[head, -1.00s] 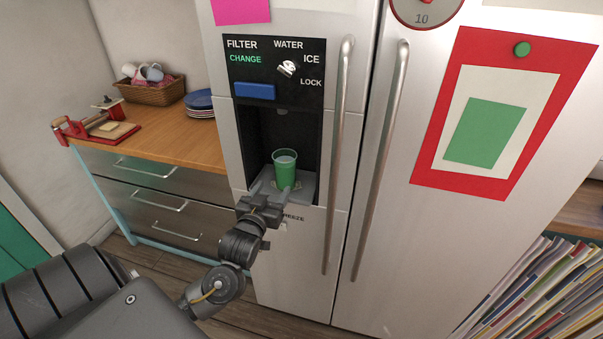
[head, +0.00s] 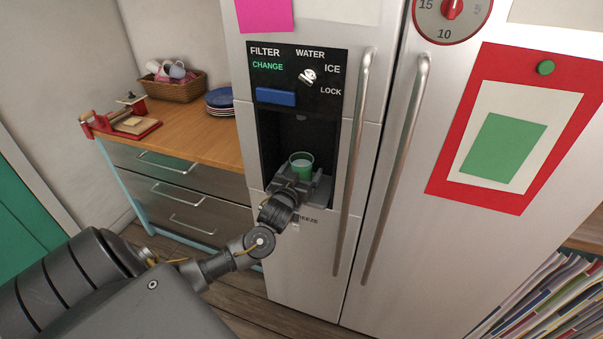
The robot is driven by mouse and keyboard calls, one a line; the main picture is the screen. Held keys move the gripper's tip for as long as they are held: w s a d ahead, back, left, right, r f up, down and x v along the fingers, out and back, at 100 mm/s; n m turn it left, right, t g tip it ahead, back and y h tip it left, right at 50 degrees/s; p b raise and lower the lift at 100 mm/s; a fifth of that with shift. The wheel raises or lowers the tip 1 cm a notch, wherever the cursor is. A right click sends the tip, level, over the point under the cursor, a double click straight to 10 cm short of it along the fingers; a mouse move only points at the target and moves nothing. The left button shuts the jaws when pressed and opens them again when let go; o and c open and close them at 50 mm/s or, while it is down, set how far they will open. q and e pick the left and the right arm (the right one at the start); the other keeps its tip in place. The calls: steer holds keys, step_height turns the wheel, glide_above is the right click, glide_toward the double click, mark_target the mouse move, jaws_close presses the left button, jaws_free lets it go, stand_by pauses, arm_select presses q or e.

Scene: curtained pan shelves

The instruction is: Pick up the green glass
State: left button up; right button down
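The green glass (head: 301,161) stands upright in the water dispenser recess (head: 282,135) of the fridge, with clear or pale contents showing inside its rim. My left gripper (head: 297,182) is at the front of the recess, right at the glass. It covers the lower part of the glass from this view. The fingers are dark and small here, so I cannot tell whether they are open around the glass or shut on it. My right gripper is not in view.
The dispenser's walls enclose the glass at the sides and back. A long vertical fridge handle (head: 353,150) stands out just to the right. The wooden counter (head: 190,140) with plates (head: 220,102) and a basket (head: 178,86) is to the left.

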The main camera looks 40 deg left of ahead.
arm_select(q)
steer(key=shift+w+r, duration=0.1)
steer(key=c, duration=1.5)
